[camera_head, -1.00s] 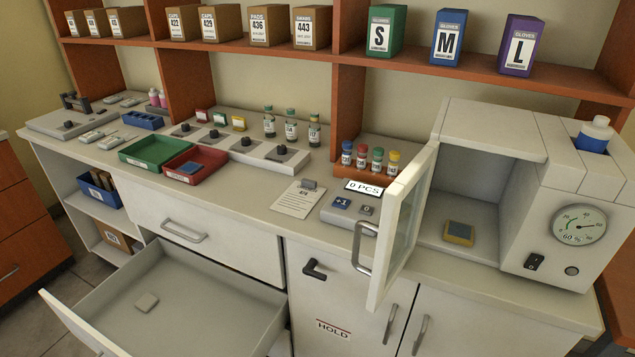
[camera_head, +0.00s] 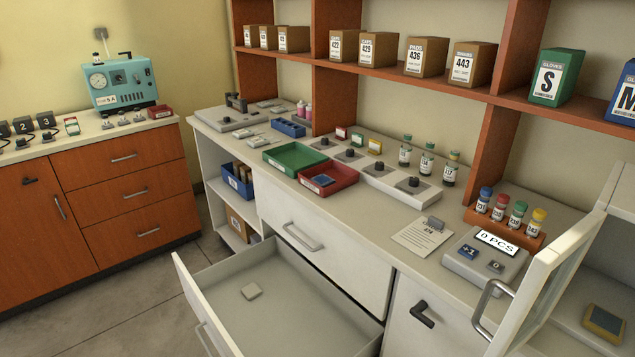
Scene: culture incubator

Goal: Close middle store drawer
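The open store drawer (camera_head: 285,318) is a white drawer pulled well out from the counter cabinet, at the lower middle of the head view. What is below the open drawer is hidden. Neither of my grippers is in view.
The incubator's glass door (camera_head: 545,275) stands open at the right. Open shelves (camera_head: 225,210) are left of the drawers. Orange cabinets (camera_head: 95,205) with a teal device (camera_head: 122,82) stand at the left. The grey floor (camera_head: 110,300) before the open drawer is clear.

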